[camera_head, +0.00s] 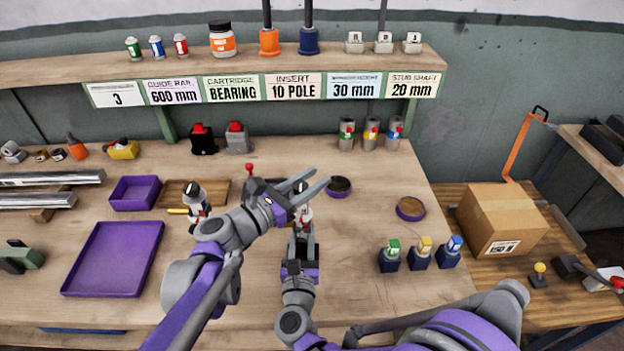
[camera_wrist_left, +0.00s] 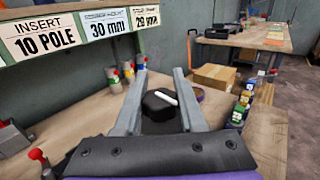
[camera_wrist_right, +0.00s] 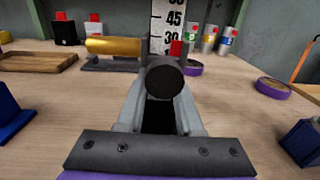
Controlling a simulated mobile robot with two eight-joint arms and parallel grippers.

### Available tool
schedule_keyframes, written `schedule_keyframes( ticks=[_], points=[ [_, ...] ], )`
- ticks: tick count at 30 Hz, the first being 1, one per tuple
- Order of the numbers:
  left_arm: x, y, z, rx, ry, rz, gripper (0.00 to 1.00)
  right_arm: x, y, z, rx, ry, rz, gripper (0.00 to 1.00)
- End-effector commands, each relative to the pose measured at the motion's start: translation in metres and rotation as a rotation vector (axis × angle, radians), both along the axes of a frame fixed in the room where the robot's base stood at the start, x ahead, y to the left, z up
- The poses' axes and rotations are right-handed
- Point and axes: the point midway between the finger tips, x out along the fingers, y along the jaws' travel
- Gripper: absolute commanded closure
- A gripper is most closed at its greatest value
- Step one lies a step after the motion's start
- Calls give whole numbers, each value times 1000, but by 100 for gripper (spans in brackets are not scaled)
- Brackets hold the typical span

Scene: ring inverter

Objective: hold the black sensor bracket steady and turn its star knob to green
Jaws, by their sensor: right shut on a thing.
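A black faceted knob (camera_wrist_left: 160,103) with a white mark lies between the spread fingers of my left gripper (camera_wrist_left: 156,78) in the left wrist view. No green shows near its mark. In the head view my left gripper (camera_head: 316,181) is open, above and in front of the workpiece, and partly covers it. My right gripper (camera_head: 302,234) stands lower, just in front of the same workpiece. In the right wrist view it is shut on a dark round-ended part (camera_wrist_right: 165,82), which I take as the black sensor bracket. The rest of the bracket is hidden.
A similar grey-and-black unit (camera_head: 195,201) stands to the left, near a purple tray (camera_head: 112,258). A red-knobbed stand (camera_head: 250,185) is close behind the arms. Several small coloured-top blocks (camera_head: 420,254) stand at right.

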Motion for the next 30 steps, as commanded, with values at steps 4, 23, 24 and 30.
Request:
schedule_keyframes(
  ticks=[4,23,24,30],
  points=[
    [0,0,0,0,0,0,100,0,0,0,0,0,0,100],
    [-7,-5,1,-1,-1,-340,100,0,0,0,0,0,1,100],
    [-8,-5,0,0,-1,-362,100,0,0,0,0,0,1,100],
    [-10,-6,0,-1,-1,-404,100,0,0,0,0,0,1,100]
  ],
)
